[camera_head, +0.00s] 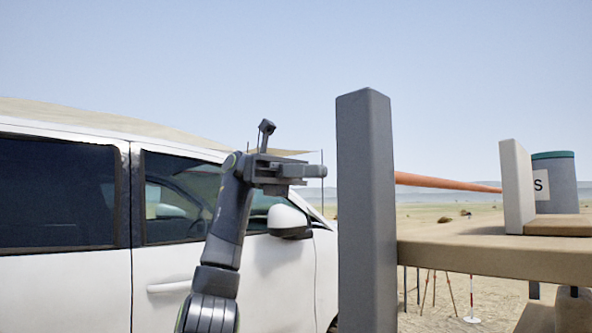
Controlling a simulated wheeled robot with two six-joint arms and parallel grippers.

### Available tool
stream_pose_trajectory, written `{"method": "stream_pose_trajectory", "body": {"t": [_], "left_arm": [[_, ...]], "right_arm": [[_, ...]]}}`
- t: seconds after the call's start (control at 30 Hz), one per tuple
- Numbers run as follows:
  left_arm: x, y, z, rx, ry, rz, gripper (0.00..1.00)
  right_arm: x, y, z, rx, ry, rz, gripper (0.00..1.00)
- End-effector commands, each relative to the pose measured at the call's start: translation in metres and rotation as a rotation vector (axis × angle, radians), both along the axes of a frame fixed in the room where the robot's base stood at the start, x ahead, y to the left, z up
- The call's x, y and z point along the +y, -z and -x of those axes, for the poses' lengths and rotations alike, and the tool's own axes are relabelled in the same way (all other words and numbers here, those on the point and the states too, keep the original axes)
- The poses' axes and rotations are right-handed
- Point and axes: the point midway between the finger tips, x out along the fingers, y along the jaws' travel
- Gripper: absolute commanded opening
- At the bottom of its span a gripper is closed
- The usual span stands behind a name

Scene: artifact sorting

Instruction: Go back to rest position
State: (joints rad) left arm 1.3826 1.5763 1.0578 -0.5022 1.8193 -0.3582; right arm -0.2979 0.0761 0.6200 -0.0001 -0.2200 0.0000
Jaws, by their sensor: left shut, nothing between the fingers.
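My left gripper (318,171) is raised in the middle of the head view, at the end of my left arm, which comes up from below. It points to the right, is shut, and holds nothing. Its tips are a little left of a tall grey post (366,200) and look apart from it, though the depth between them is hard to judge. My right gripper is not in view.
A white car (75,285) fills the left behind my arm. Right of the post are a wooden shelf (470,250), an orange pole (445,182), a pale upright panel (517,187) and a grey container (562,190) with a green rim. Open desert lies beyond.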

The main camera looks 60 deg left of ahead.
Motion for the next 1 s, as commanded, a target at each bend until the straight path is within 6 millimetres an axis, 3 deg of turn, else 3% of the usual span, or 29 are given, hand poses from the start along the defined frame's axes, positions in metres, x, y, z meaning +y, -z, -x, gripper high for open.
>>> {"method": "stream_pose_trajectory", "body": {"t": [0.1,0.3,0.57,0.67,0.77,0.87,1.0], "left_arm": [[0.015,-0.004,0.005,-0.001,-0.001,0.004,0.00],[0.028,-0.003,0.008,-0.002,-0.001,0.004,0.00],[0.029,-0.002,0.009,-0.001,0.000,0.002,0.00],[0.028,0.002,-0.002,0.017,0.006,0.026,0.00],[0.026,0.015,-0.038,0.080,0.024,0.115,0.00],[0.026,0.043,-0.097,0.190,0.040,0.274,0.00],[0.033,0.105,-0.186,0.376,0.025,0.542,0.00]], "right_arm": [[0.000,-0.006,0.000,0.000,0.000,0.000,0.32],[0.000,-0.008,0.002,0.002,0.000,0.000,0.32],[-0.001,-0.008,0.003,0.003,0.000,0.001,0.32],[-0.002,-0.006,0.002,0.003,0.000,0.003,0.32],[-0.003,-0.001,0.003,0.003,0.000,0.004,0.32],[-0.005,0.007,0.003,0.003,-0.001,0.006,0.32],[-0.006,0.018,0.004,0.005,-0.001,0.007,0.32]]}}
